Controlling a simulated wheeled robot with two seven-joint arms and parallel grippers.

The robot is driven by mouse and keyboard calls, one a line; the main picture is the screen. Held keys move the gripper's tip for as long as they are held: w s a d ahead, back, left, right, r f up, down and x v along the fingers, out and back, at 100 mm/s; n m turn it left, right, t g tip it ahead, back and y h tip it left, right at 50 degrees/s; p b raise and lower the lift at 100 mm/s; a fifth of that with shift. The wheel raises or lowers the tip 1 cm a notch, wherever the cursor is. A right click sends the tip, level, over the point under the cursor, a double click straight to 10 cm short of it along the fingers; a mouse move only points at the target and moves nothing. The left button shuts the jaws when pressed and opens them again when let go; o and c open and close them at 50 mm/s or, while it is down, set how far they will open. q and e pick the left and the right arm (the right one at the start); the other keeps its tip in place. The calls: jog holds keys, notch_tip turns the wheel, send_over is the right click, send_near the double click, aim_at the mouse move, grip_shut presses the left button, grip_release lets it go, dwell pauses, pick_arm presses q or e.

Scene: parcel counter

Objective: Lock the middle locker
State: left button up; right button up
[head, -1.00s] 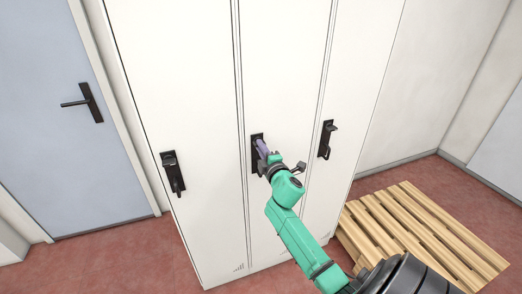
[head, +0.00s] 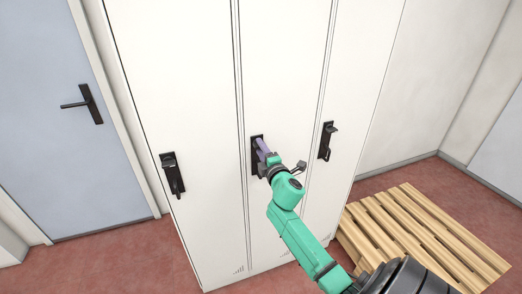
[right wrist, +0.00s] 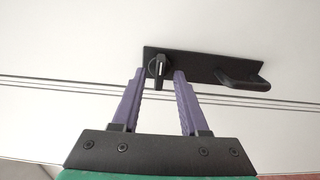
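The middle locker (head: 283,75) is a tall white door, shut flush with its neighbours. Its black lock plate (head: 256,167) is partly hidden by my right gripper (head: 266,150). In the right wrist view the plate (right wrist: 203,66) carries a black turn knob (right wrist: 157,68) with a pale mark and a pull handle (right wrist: 243,80). The knob appears to lie across the plate's length. My right gripper's purple fingers (right wrist: 159,73) are apart, one on each side of the knob, with gaps visible. My left gripper is not in view.
The left locker has its own black lock plate (head: 172,175), and the right locker has another (head: 327,140). A wooden pallet (head: 425,235) lies on the red floor at right. A blue door (head: 65,110) stands at left. The floor before the left locker is clear.

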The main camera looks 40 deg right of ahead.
jog(key=b+v, duration=0.2)
jog(key=v, duration=1.2)
jog(key=shift+s, duration=0.3)
jog(key=shift+a, duration=0.1)
